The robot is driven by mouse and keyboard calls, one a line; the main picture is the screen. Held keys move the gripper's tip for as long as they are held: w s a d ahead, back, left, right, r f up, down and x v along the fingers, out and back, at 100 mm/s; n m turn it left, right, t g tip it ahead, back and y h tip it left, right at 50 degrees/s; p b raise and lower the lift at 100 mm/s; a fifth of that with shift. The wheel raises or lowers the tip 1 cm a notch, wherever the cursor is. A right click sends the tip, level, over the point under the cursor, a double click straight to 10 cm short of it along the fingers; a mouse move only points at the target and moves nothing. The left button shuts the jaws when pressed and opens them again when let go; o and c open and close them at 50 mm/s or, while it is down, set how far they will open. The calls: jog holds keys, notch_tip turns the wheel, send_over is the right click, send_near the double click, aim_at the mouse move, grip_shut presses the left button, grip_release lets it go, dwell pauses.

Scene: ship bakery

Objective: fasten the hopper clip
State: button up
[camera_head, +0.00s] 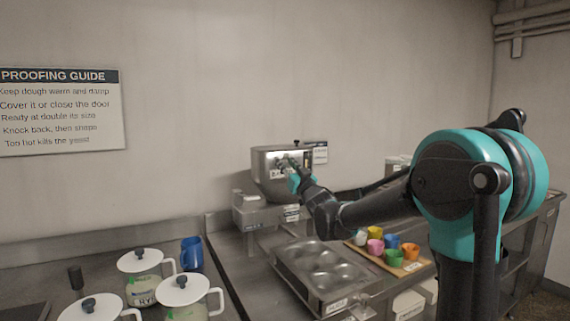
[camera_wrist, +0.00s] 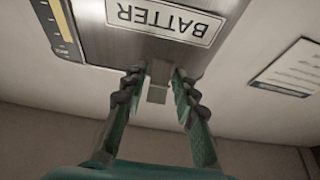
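The hopper (camera_head: 268,176) is a silver metal box on a stand against the back wall. Its BATTER label (camera_wrist: 166,20) shows upside down in the wrist view. A small grey tab that looks like the clip (camera_wrist: 158,84) sits below the label at the hopper's edge. My gripper (camera_wrist: 158,77) has its fingers apart, one on each side of the tab, with thin gaps. Whether the clip is fastened I cannot tell. In the head view my gripper (camera_head: 287,166) is at the hopper's front and hides part of it.
A metal tray with round hollows (camera_head: 290,262) lies on the counter below my arm. A board (camera_head: 412,267) with several coloured cups is to its right. White-lidded jars (camera_head: 140,261) and a blue mug (camera_head: 192,254) stand at the left. A yellow-marked gauge (camera_wrist: 62,22) is beside the label.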

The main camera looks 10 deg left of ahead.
grip_shut()
jog(key=shift+a+r+g+h, duration=0.1)
jog(key=shift+r+g+h, duration=0.25)
jog(key=shift+g+h, duration=0.6)
jog(key=shift+a+r+g, duration=0.1)
jog(key=shift+r+g, duration=0.05)
jog(key=shift+g, duration=0.5)
jog(key=shift+w+r+h, duration=0.1)
jog(key=shift+w+h, duration=0.05)
jog(key=shift+h, duration=0.2)
jog(key=shift+o, duration=2)
grip_release()
